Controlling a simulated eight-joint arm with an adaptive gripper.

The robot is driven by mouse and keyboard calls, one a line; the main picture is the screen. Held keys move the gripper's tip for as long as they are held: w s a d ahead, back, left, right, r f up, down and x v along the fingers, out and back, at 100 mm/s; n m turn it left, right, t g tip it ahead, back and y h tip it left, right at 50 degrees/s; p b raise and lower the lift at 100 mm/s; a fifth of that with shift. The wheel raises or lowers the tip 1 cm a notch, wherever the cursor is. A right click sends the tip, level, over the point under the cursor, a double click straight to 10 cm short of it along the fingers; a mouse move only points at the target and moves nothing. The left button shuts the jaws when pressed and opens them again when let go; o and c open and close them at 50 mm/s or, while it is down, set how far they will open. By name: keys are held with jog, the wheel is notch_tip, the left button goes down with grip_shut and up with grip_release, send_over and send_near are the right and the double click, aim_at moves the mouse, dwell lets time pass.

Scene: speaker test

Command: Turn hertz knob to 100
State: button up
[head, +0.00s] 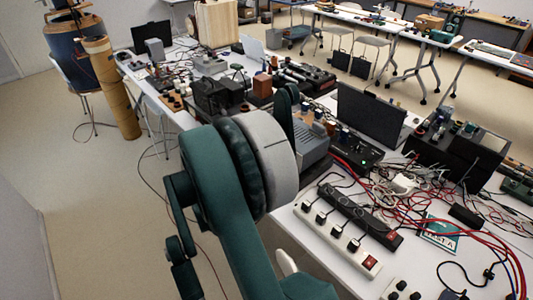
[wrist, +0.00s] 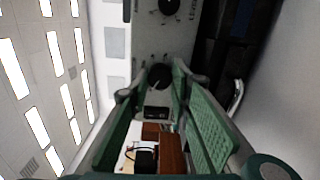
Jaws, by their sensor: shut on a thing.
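In the wrist view, a pale instrument panel (wrist: 185,35) fills the top middle and appears turned on its side. A dark round knob (wrist: 160,76) on it sits between the fingertips of my gripper (wrist: 156,82). My gripper's green padded fingers are shut on this knob. A second dark knob (wrist: 169,6) is at the top edge, with lettering beside it too small to read surely. I cannot tell which knob is the hertz knob, nor its setting. In the head view, my arm hides the gripper and knobs; a grey device (head: 313,151) shows partly behind it.
In the head view, a laptop (head: 370,116) stands behind the grey device. A white power strip (head: 330,228) and tangled red and black cables crowd the table at right. Open floor lies at left. A brown block (wrist: 172,153) shows between the fingers in the wrist view.

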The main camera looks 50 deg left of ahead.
jog(key=o, duration=0.9)
jog(key=shift+s, duration=0.2)
jog(key=s, duration=1.1)
jog(key=shift+s, duration=0.35)
